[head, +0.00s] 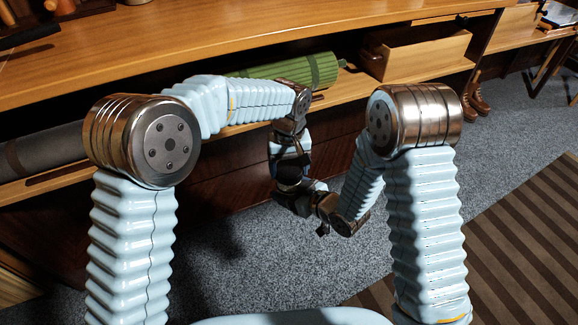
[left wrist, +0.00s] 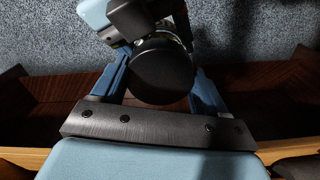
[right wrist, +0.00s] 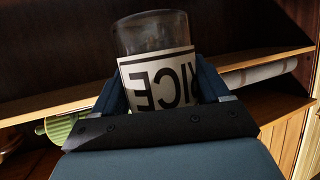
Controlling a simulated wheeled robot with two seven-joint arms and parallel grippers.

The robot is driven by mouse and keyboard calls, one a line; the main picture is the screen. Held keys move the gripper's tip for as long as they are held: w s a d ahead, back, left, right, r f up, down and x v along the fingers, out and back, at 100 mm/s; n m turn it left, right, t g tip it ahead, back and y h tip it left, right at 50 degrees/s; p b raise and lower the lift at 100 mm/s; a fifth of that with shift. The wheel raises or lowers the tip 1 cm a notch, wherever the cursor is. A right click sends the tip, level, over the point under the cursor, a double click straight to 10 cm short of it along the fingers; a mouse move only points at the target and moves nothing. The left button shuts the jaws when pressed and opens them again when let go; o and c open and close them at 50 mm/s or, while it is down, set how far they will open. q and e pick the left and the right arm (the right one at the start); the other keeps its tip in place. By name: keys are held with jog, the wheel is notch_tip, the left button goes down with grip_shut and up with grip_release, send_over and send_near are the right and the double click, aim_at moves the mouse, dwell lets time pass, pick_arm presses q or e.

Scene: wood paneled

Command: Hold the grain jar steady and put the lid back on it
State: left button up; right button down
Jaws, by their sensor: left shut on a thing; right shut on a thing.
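The grain jar (right wrist: 152,34) is clear glass with a white label reading RICE, which appears upside down in the right wrist view. My right gripper (right wrist: 160,88) is shut around it at the label. The lid (left wrist: 162,76) is a dark round disc, seen face-on in the left wrist view. My left gripper (left wrist: 160,88) is shut on it, one blue finger on each side. Glass shows just behind the lid, close to my right gripper. Whether lid and jar touch is hidden. In the head view my left gripper (head: 288,160) is above my right gripper (head: 308,202).
A wooden desk (head: 240,52) with a lower shelf runs behind my grippers. A green rolled mat (head: 300,70), a wooden box (head: 425,55) and a grey roll (head: 45,150) lie on the shelf. Grey carpet (head: 265,255) below is clear, with a striped rug (head: 525,240) at right.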

pick_arm(q)
jog(key=o, duration=1.2)
jog(key=shift+c, duration=0.2)
jog(key=shift+r, duration=2.3)
jog(key=shift+c, duration=0.4)
jog(key=shift+r+n, duration=1.5)
jog(key=shift+r, duration=0.25)
jog(key=shift+f, duration=0.1)
